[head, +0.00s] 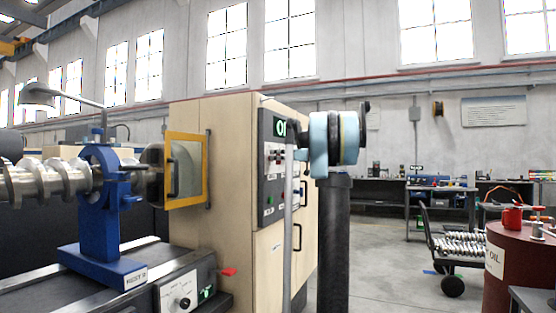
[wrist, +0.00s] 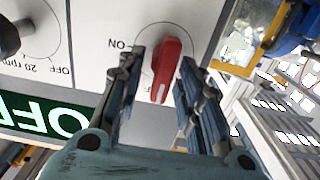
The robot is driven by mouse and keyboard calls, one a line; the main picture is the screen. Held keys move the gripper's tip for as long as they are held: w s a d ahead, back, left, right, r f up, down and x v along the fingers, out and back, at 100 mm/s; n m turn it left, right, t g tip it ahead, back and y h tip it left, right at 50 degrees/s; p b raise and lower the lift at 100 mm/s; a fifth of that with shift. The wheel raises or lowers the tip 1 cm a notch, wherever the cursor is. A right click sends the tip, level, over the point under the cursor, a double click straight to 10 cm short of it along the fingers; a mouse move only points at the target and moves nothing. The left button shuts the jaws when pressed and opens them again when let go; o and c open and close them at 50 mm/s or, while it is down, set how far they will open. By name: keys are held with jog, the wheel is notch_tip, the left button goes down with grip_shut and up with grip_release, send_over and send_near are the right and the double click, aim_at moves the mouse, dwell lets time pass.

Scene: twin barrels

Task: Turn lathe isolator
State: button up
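In the wrist view, the red isolator handle (wrist: 167,66) stands out from a round dial on a pale panel. An upside-down ON label is at its left, and another label below it is mostly hidden by the handle and fingers. The handle's narrow end points down in the picture. My gripper (wrist: 163,58) is open with a finger on each side of the handle. A gap shows at the left finger; the right finger is very close, and I cannot tell if it touches. In the head view, my arm hides the panel's right side, and the fingers do not show.
A black knob (wrist: 10,38) marked rpm is beside the isolator, with a green sign (wrist: 40,116) below. In the head view, a beige cabinet (head: 225,120) has a yellow-framed guard (head: 185,197). A blue steady rest (head: 98,235) and an oil barrel (head: 520,260) flank it.

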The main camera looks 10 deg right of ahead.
grip_shut()
